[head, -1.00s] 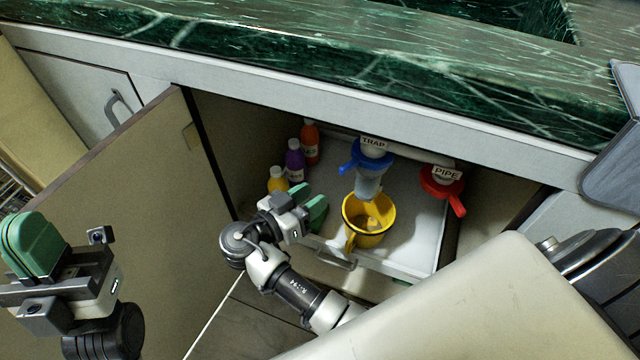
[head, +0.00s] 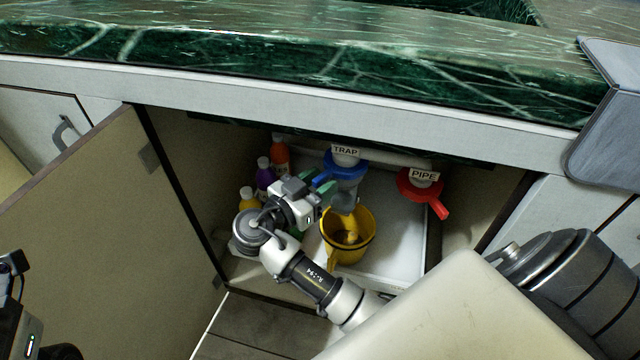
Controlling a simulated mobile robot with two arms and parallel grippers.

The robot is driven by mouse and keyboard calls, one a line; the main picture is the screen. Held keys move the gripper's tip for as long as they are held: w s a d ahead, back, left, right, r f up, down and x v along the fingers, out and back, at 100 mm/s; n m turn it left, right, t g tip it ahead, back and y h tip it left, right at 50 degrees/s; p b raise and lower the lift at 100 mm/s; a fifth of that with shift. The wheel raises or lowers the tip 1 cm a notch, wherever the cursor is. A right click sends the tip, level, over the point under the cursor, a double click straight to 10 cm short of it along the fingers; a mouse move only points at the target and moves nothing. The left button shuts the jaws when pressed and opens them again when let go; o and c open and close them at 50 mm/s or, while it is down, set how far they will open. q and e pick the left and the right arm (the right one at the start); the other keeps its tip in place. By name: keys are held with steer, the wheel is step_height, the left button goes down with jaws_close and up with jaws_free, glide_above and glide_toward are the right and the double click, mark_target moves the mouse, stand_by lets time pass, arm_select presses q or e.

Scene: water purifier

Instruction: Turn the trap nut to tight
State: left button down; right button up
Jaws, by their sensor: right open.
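The trap nut (head: 347,166) is a blue ring with a lever, under the white "TRAP" label (head: 345,151) inside the open cabinet. Its lever points left, toward my right gripper. My right gripper (head: 322,192) has green fingers and is open, close by the left side of the nut and its lever. I cannot tell whether the fingers touch the lever. The grey trap cup below the nut is partly hidden behind the gripper. At the lower left edge only a part of my left arm shows; its fingers are out of view.
A yellow bucket (head: 348,238) stands below the trap on the white tray (head: 400,240). A red pipe nut (head: 420,186) hangs to the right. Orange (head: 280,155), purple (head: 265,176) and yellow bottles (head: 248,199) stand at left. The open door (head: 110,240) bounds the left side.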

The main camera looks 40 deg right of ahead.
steer(key=shift+d, duration=0.1)
jaws_close()
stand_by(0.4)
